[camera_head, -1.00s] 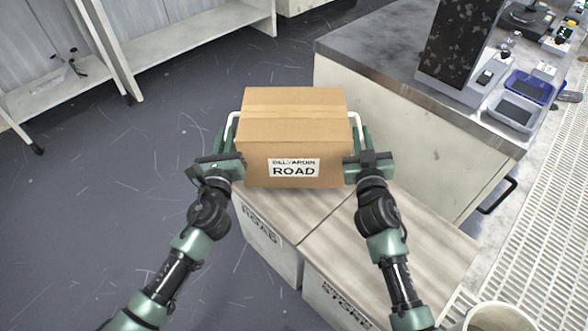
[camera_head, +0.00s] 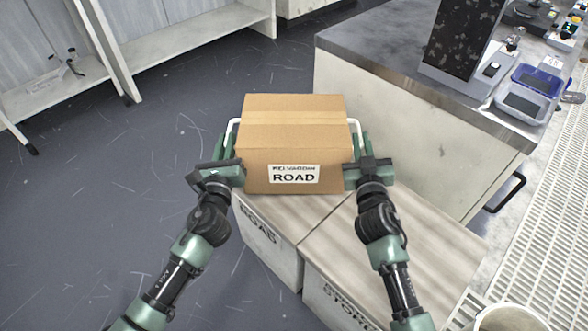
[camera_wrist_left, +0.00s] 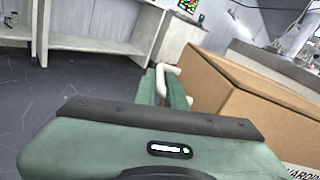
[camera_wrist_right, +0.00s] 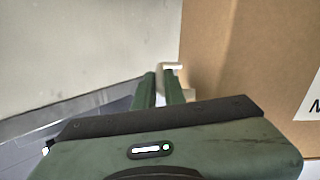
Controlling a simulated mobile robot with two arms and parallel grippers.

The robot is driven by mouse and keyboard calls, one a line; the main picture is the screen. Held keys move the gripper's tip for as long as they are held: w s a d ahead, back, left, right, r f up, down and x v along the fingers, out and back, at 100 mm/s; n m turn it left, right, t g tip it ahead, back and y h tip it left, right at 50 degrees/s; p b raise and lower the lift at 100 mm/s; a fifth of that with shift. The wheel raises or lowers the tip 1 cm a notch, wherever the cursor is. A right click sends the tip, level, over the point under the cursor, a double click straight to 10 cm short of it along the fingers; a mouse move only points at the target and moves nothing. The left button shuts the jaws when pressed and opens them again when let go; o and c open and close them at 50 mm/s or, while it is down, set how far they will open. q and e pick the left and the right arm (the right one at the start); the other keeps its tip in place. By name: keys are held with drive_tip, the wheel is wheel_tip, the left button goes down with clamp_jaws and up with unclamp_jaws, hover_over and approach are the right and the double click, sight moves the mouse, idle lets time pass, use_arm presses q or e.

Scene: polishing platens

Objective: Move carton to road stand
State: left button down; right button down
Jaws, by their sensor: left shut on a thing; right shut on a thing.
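A brown carton (camera_head: 294,131) labelled "ROAD" is upright between my two grippers, with a white handle on each side. It is over the stand marked "ROAD" (camera_head: 262,243); I cannot tell whether it touches the top. My left gripper (camera_head: 229,150) is shut on the left handle (camera_wrist_left: 170,76), which also shows in the left wrist view. My right gripper (camera_head: 360,148) is shut on the right handle (camera_wrist_right: 174,67), seen in the right wrist view beside the carton wall. The carton hides part of the stand top.
A second stand marked "STORE" (camera_head: 415,240) adjoins the road stand on the right. A grey-topped counter (camera_head: 390,55) with blue and white trays (camera_head: 530,90) is behind it on the right. White shelving (camera_head: 185,40) is at the back left. The floor at left is clear.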

use_arm(q)
drive_tip(key=c, duration=1.6)
unclamp_jaws()
drive_tip(key=shift+f, duration=0.2)
drive_tip(key=shift+c, duration=0.2)
use_arm(e)
drive_tip(key=c, duration=1.6)
unclamp_jaws()
drive_tip(key=shift+f, duration=0.2)
drive_tip(key=shift+c, duration=0.2)
use_arm(q)
drive_tip(key=shift+o, duration=0.8)
drive_tip(key=shift+s, duration=0.1)
use_arm(e)
drive_tip(key=shift+o, duration=0.8)
drive_tip(key=shift+s, duration=0.1)
use_arm(q)
drive_tip(key=shift+s, duration=0.1)
use_arm(e)
drive_tip(key=shift+s, duration=0.25)
use_arm(q)
drive_tip(key=s, duration=1.1)
drive_tip(key=shift+s, duration=0.4)
use_arm(e)
drive_tip(key=s, duration=1.1)
drive_tip(key=shift+s, duration=0.3)
use_arm(q)
drive_tip(key=shift+r, duration=0.1)
